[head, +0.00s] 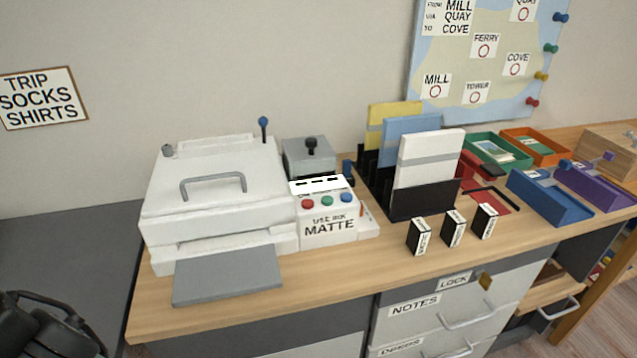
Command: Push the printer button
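A white printer (215,200) stands at the left end of the wooden desk, lid down, with a grey handle on top and a grey tray (228,275) in front. Against its right side is a white panel with a red button (307,203), a green button (327,200) and a blue button (346,197) in a row. A label below them reads "USE INK MATTE". A black part, which looks like my gripper (45,328), is cut off in the lower left corner, well apart from the printer and buttons. Its fingers cannot be made out clearly.
A file rack (425,200) stands right of the panel, with three small labelled boxes (454,229) before it. Coloured trays (548,196) fill the desk's right side. Drawers (450,320) are below. The desk strip before the panel is clear. A wall sign (42,98) reads "TRIP SOCKS SHIRTS".

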